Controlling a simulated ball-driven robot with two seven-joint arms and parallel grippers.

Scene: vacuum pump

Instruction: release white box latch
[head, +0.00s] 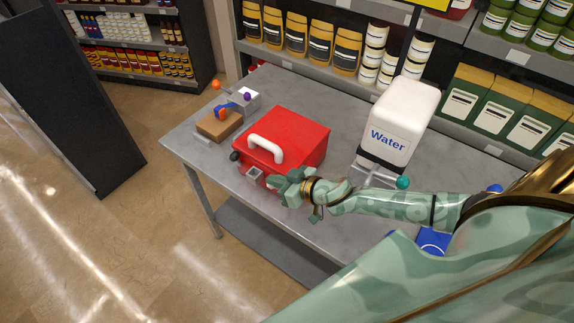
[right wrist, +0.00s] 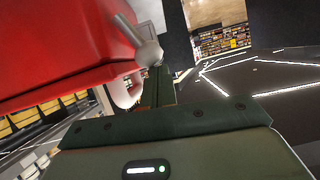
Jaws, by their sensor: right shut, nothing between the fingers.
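A small white box (head: 243,98) stands at the far left corner of the table, with a purple ball on it and an orange ball (head: 216,84) beside it. I cannot make out its latch. A red box (head: 290,136) with a white handle (head: 266,148) stands nearer. My right gripper (head: 276,177) is shut and empty, low at the red box's near side, away from the white box. In the right wrist view, its fingers (right wrist: 161,86) show close to a grey ball-tipped lever (right wrist: 148,51) at the red box (right wrist: 60,45). My left gripper is not in view.
A brown block (head: 219,125) with a blue part stands left of the red box. A white water container (head: 402,115) stands right, with a teal knob (head: 403,182) below. Shelves line the back.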

